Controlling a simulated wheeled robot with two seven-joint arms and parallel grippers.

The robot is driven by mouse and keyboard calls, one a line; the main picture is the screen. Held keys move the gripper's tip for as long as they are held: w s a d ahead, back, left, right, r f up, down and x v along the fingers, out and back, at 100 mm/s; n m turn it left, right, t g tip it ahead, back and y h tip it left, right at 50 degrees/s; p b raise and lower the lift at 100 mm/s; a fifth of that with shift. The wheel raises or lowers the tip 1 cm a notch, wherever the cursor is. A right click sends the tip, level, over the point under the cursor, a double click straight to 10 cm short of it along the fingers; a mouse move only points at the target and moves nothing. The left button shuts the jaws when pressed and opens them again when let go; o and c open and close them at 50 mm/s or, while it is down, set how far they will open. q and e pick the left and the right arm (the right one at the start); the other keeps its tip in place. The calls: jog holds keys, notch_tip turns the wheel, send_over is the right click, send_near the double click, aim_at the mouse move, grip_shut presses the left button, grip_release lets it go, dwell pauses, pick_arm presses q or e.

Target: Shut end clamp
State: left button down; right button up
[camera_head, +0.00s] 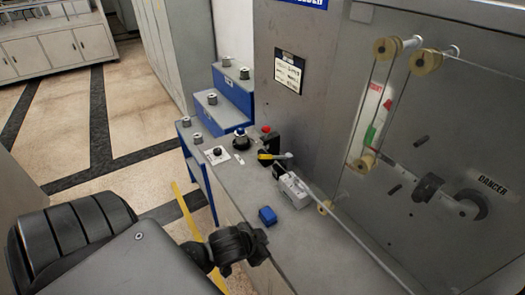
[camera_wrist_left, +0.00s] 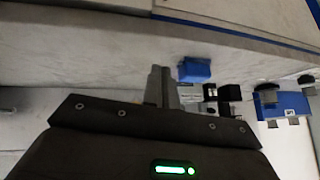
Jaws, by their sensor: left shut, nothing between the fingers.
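A small black clamp-like fixture (camera_head: 266,158) with a yellow-tipped lever stands on the grey bench beside the tall grey cabinet. I cannot tell for certain that it is the end clamp, or whether it is open or shut. A pale grey block (camera_head: 293,189) with a long thin rod sits in front of it. My left gripper (camera_head: 258,247) is over the bench's near edge, apart from both and on the near side of a blue block (camera_head: 267,216). In the left wrist view the fingers (camera_wrist_left: 162,72) are together and empty, with the blue block (camera_wrist_left: 195,69) just beyond them. My right gripper is not in view.
Blue steps (camera_head: 232,90) with small metal spools rise at the bench's far end. A black round knob (camera_head: 241,140) and a red button (camera_head: 266,129) are near the fixture. Cords and yellow pulleys (camera_head: 425,62) hang at the right. Open floor (camera_head: 130,125) lies left.

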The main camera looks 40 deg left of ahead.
pick_arm(q)
jog(key=w+a+r+m+t+h, duration=0.1)
jog(key=w+a+r+m+t, duration=0.1)
jog(key=w+a+r, duration=0.35)
jog(key=w+a+r+m+t+h, duration=0.1)
jog(key=w+a+r+h, duration=0.1)
jog(key=w+r, duration=0.55)
jog(key=w+a+r+n+g, duration=0.1)
jog(key=w+a+r, duration=0.2)
jog(key=a+r, duration=0.5)
jog(key=a, duration=0.3)
jog(key=shift+a+y, duration=0.25)
jog(key=shift+y, duration=0.15)
jog(key=shift+w+f, duration=0.1)
jog(key=shift+w, duration=0.1)
